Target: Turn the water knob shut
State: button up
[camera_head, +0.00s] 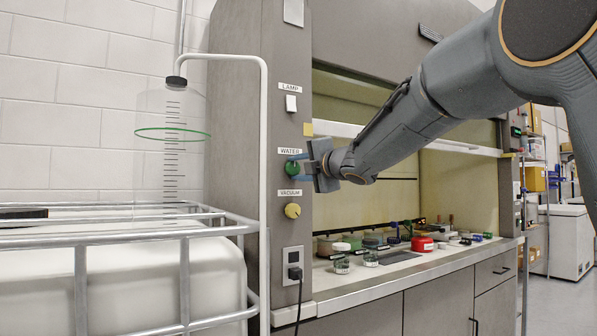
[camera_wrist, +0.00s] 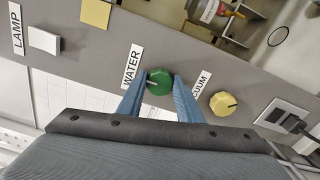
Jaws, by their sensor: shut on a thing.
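The green water knob (camera_head: 291,168) is on the grey side panel of the fume hood, under the WATER label (camera_head: 289,151). In the wrist view the green knob (camera_wrist: 159,82) sits between the two blue fingertips, with a dark pointer mark on its face. My gripper (camera_head: 294,169) reaches in from the right, and its blue fingers are shut on the knob from both sides. In the wrist view my gripper (camera_wrist: 160,88) covers part of the knob's sides.
The yellow vacuum knob (camera_head: 292,210) is just below, the white lamp switch (camera_head: 291,103) above. A socket with a black plug (camera_head: 294,273) is lower. A white pipe (camera_head: 264,150) runs beside the panel. A graduated clear cylinder (camera_head: 172,150) stands left. Several jars sit on the hood's worktop (camera_head: 340,281).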

jog(key=shift+d, duration=0.1)
jog(key=o, duration=1)
jog(key=shift+o, duration=0.2)
jog(key=v, duration=0.7)
jog(key=shift+s+d, duration=0.2)
jog(key=shift+s, duration=0.1)
